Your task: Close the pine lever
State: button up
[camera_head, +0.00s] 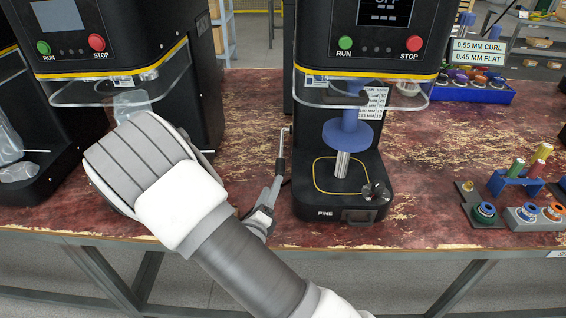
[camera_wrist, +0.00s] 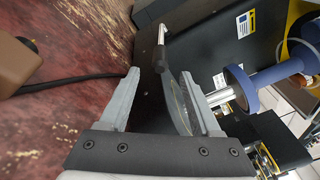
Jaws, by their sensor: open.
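The black seamer labelled PINE (camera_head: 325,213) stands on the worn red bench. Its lever (camera_head: 282,148), a thin pale rod with a bent top and a darker lower part, stands at the machine's left side. In the wrist view the lever (camera_wrist: 161,36) shows just beyond the fingertips, roughly between them. My gripper (camera_head: 274,186) is low beside the machine's left side, at the lever's lower part, partly hidden by my arm. In the wrist view my gripper (camera_wrist: 160,76) is open, its fingers apart. Whether a finger touches the lever or machine I cannot tell.
The seamer's blue chuck (camera_head: 348,132) hangs above its base plate. A second seamer (camera_head: 110,85) stands left, partly behind my arm. In the wrist view a brown object (camera_wrist: 28,62) and a dark cable (camera_wrist: 80,82) lie left. Blue and grey holders (camera_head: 515,195) stand right.

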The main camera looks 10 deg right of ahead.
aim_at(283, 161)
jog(key=b+x, duration=0.2)
jog(key=x, duration=1)
jog(key=shift+w, duration=0.1)
grip_shut()
dwell(1.0)
